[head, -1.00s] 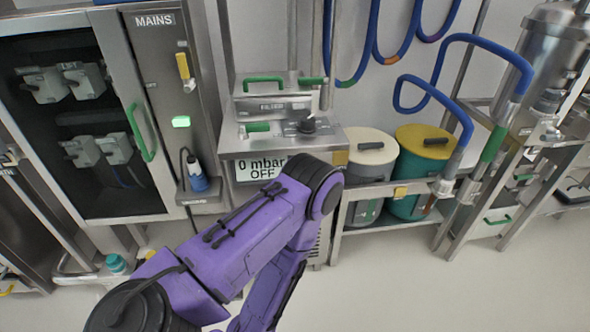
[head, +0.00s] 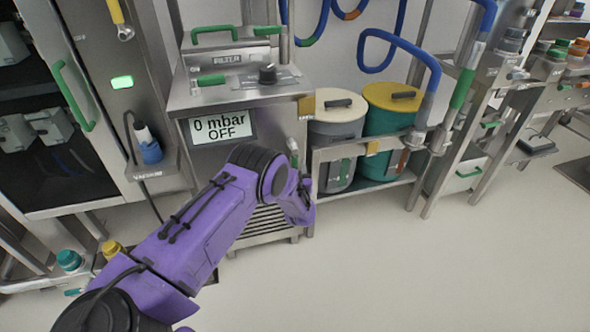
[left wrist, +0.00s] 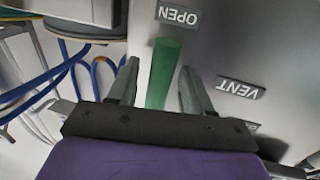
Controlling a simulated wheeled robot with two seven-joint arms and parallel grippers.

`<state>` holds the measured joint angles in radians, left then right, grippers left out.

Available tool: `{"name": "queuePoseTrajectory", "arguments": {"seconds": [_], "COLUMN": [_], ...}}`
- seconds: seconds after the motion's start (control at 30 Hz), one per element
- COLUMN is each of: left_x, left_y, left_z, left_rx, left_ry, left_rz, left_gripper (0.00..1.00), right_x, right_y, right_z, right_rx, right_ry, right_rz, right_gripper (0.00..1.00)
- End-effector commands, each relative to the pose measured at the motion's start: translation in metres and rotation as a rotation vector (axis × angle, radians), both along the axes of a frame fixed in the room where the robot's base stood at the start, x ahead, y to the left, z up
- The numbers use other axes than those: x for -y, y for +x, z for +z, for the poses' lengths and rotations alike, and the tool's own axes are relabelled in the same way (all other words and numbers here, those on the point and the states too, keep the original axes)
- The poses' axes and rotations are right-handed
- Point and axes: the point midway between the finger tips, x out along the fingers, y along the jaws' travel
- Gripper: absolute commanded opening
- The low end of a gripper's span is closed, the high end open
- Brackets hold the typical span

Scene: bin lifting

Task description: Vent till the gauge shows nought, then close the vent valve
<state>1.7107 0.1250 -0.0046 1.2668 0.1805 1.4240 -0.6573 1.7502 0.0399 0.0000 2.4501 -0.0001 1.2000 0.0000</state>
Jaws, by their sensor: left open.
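The gauge display (head: 219,127) on the steel cabinet reads "0 mbar OFF" in the head view. A green valve handle (left wrist: 164,72) shows in the left wrist view, with its far end near the upside-down OPEN label (left wrist: 178,15). The upside-down VENT label (left wrist: 241,89) is to its right. My left gripper (left wrist: 157,68) is open, with one finger on each side of the green handle. I see gaps between the handle and the fingers. In the head view my purple left arm reaches to the cabinet's right front; the gripper is mostly hidden there. My right gripper is not in view.
A cream-lidded drum (head: 336,107) and a yellow-lidded green drum (head: 388,117) stand on a rack right of the cabinet. Blue hoses (head: 402,45) hang above them. A glass-fronted cabinet (head: 77,90) stands at left. The floor (head: 400,270) in front is clear.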

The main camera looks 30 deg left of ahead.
Motion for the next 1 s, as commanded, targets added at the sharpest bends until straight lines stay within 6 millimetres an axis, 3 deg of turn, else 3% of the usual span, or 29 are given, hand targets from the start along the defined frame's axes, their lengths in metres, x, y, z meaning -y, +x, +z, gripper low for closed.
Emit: {"name": "queuePoseTrajectory", "arguments": {"seconds": [0.33,0.37,0.5,1.0], "left_x": [-0.0066,-0.0066,-0.0066,-0.011], "left_y": [0.0079,0.0079,0.0078,0.0015], "left_z": [0.0001,0.0001,0.0001,0.0013], "left_rx": [-0.001,-0.001,-0.001,-0.078], "left_ry": [0.0,0.0,0.0,0.063], "left_rz": [-0.001,-0.001,-0.001,-0.002], "left_gripper": [0.49,0.46,0.01,0.0], "right_x": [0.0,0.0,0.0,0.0], "right_y": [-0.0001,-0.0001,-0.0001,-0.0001], "right_z": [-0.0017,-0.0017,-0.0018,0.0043], "right_rx": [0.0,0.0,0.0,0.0], "right_ry": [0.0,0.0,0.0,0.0], "right_rz": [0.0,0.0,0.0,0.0], "right_gripper": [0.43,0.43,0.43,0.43]}}
